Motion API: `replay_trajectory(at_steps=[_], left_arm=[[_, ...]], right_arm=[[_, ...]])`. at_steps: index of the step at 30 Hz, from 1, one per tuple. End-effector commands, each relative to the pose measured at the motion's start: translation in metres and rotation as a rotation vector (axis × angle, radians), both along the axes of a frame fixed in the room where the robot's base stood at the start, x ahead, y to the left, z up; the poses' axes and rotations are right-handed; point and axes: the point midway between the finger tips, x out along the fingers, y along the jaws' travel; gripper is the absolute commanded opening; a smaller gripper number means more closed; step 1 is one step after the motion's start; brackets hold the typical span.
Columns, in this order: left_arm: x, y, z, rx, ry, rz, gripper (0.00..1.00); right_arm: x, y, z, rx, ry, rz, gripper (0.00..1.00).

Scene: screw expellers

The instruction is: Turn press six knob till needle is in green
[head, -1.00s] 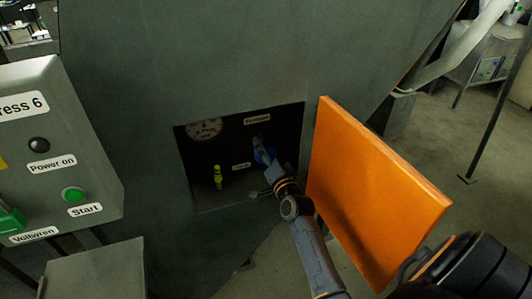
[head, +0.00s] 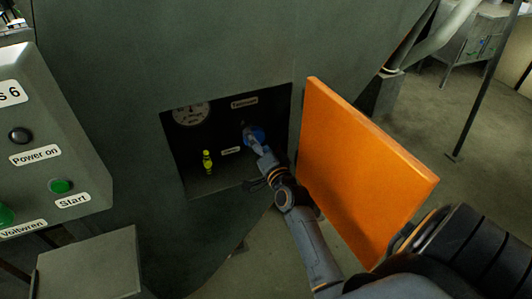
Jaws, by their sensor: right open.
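The blue knob (head: 257,134) sits on the back wall of a dark recess in the press, under a small white label (head: 244,102). The round gauge (head: 191,112) is at the recess's upper left; its top is cut off by the edge and its needle is too small to read. My right gripper (head: 256,144) is open at the knob, its fingers overlapping the knob's lower left. I cannot tell whether they touch it. My left gripper is not in view.
An orange door (head: 365,175) stands open right of the recess, close beside my right arm. A yellow-green fitting (head: 207,161) stands in the recess, left of the knob. A grey control box (head: 50,140) with Power on and Start buttons is at the left.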

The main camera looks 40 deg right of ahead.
Motion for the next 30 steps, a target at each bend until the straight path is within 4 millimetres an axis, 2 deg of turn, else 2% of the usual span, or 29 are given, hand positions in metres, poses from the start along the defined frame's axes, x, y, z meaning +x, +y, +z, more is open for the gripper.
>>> replay_trajectory(at_steps=[1,6,12,18,30], left_arm=[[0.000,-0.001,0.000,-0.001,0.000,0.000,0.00],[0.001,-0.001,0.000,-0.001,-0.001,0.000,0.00],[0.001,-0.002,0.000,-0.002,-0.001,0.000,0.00],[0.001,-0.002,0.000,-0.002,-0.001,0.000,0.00],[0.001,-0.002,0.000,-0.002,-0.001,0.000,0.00]], right_arm=[[-0.012,0.003,-0.002,0.001,0.003,-0.001,0.87],[-0.048,0.011,-0.002,0.000,0.004,0.000,0.87],[-0.079,0.019,-0.001,0.000,0.002,-0.001,0.87],[-0.091,0.022,0.000,0.001,0.000,0.000,0.87],[-0.091,0.022,0.000,0.001,0.000,0.000,0.87]])
